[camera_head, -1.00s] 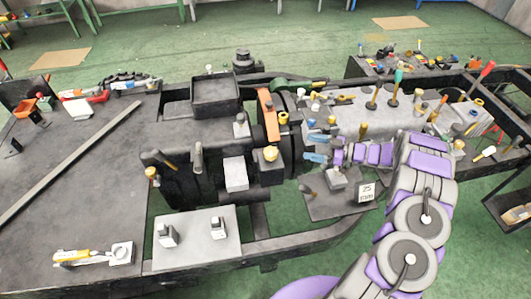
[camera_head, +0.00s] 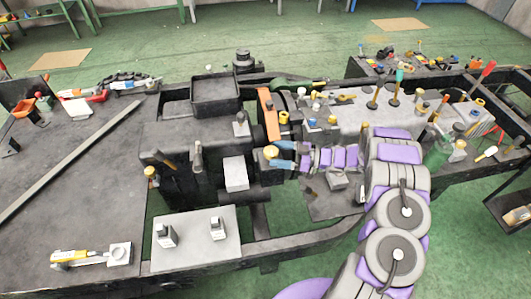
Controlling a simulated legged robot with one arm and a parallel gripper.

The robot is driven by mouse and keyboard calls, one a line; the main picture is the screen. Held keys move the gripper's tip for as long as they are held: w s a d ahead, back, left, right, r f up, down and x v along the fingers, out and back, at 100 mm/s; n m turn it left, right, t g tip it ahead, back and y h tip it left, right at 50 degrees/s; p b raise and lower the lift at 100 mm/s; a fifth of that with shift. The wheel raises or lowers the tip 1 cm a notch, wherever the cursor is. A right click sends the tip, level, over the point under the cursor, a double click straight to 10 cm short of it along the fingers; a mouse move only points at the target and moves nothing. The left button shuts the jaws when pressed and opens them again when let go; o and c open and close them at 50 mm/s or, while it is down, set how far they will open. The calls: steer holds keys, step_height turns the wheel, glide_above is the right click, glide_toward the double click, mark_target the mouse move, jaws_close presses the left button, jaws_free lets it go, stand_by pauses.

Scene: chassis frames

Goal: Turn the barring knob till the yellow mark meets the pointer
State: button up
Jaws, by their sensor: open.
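A small knob with a yellow top (camera_head: 271,152) stands on the dark engine block (camera_head: 178,187) near the middle of the head view; it looks like the barring knob. My gripper (camera_head: 281,155) has its blue fingers pointing left at this knob, one nearer the back and one nearer the front. The jaws are open, and the fingertips are at or just beside the knob; I cannot tell whether they touch it. An orange piece (camera_head: 267,113) stands beside a dark wheel behind the knob. I cannot make out the yellow mark against its pointer at this size.
A light plate (camera_head: 196,238) with two small fittings lies in front of the block. A grey box (camera_head: 236,174) sits just left of my gripper. A dark open tray (camera_head: 215,93) is behind. Several coloured-top levers, including a teal one (camera_head: 397,77), stand on the right.

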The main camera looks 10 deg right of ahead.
mark_target(265, 152)
steer(key=shift+x, duration=2.55)
steer(key=shift+c, duration=0.4)
steer(key=c, duration=0.9)
